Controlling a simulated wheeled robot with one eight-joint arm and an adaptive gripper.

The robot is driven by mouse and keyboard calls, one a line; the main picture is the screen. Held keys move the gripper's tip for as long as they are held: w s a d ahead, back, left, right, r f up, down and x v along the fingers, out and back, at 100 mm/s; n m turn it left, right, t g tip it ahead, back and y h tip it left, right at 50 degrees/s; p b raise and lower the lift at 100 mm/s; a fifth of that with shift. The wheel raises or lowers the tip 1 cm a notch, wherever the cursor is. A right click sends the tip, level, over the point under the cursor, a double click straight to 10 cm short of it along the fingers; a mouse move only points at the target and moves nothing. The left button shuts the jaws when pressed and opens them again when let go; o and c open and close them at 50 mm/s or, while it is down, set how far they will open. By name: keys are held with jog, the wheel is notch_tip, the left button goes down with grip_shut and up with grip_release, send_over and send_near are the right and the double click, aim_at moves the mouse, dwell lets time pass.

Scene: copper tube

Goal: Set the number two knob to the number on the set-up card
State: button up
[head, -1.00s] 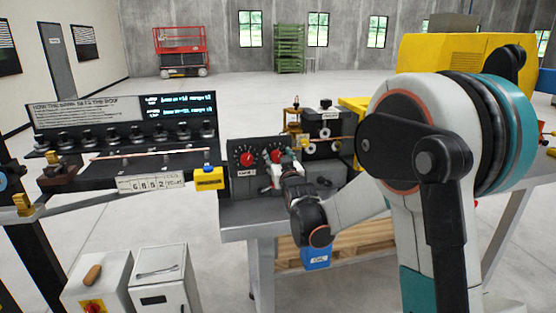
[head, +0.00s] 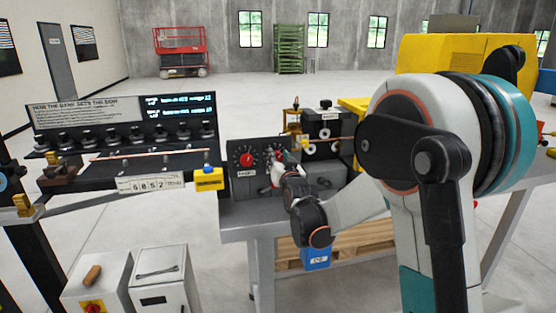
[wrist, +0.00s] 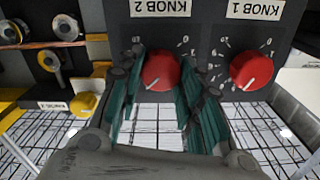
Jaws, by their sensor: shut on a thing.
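The number two knob (wrist: 160,72) is red with a pale pointer line, on a dark panel under an upside-down "KNOB 2" label (wrist: 160,8) in the wrist view. My gripper (wrist: 163,88) has its teal-lined fingers on either side of this knob and is shut on it. In the head view my gripper (head: 279,170) is at the right-hand dial, partly covering it. The dial's numbers are partly hidden by the fingers, so I cannot read the setting. A white strip with digits, seemingly 6 8 5 2 (head: 151,182), hangs at the bench front; I cannot tell if it is the set-up card.
The red number one knob (wrist: 251,70) is close beside the gripped one. A dark board with small lit text (head: 180,105) stands left. A yellow block (head: 208,179) and a black roller machine (head: 326,125) flank the panel.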

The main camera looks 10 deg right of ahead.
jog(key=m, duration=0.3)
jog(key=shift+m, duration=0.3)
jog(key=shift+d+f+m, duration=0.1)
jog(key=shift+m, duration=1.7)
jog(key=o, duration=1.1)
jog(key=shift+c, duration=0.2)
jog(key=s, duration=1.2)
